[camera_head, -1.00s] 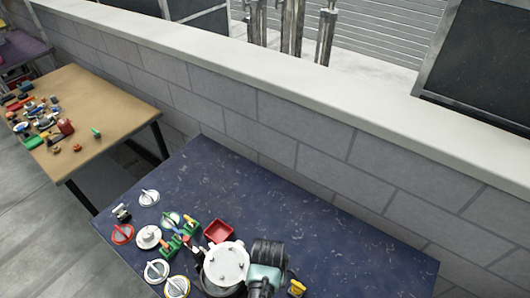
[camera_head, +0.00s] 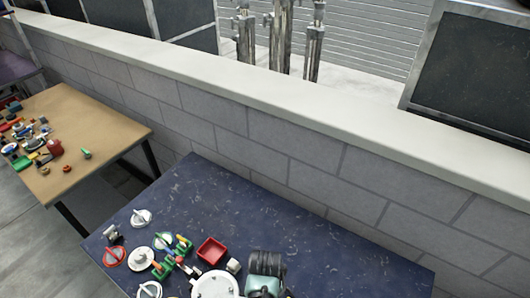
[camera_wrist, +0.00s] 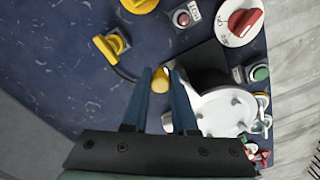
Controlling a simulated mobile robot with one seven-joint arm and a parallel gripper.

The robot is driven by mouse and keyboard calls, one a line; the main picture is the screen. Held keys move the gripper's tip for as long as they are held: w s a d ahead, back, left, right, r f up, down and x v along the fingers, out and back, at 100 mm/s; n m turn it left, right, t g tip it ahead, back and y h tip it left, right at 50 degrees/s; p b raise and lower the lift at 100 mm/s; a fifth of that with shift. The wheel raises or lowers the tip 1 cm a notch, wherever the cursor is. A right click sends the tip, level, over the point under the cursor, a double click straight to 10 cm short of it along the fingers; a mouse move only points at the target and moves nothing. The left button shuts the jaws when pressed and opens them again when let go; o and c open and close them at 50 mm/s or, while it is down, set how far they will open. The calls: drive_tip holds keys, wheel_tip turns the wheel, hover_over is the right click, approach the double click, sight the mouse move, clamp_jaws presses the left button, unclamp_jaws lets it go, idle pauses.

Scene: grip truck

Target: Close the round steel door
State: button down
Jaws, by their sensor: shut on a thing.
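The round steel door (camera_head: 215,286) is a pale disc with small studs, cut off by the bottom edge in the head view. In the wrist view the pale round face (camera_wrist: 215,112) lies right of my fingers, in front of a dark housing (camera_wrist: 203,65). My gripper (camera_wrist: 160,82) has its two blue fingers closed about a small yellow-brass knob (camera_wrist: 157,74), beside the round face. How the knob joins the door is hidden. In the head view my black and teal wrist covers the area right of the door.
A red tray (camera_head: 211,250) and several discs, valves and switches crowd the left of the dark blue table (camera_head: 330,255). In the wrist view a yellow fixture (camera_wrist: 113,43) and a red-handled white disc (camera_wrist: 241,22) stand nearby. A grey block wall (camera_head: 270,125) runs behind.

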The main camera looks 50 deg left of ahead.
drive_tip(key=c, duration=0.7)
unclamp_jaws()
drive_tip(key=shift+r, duration=0.15)
wheel_tip(320, 180, up, 13)
drive_tip(key=b, duration=0.1)
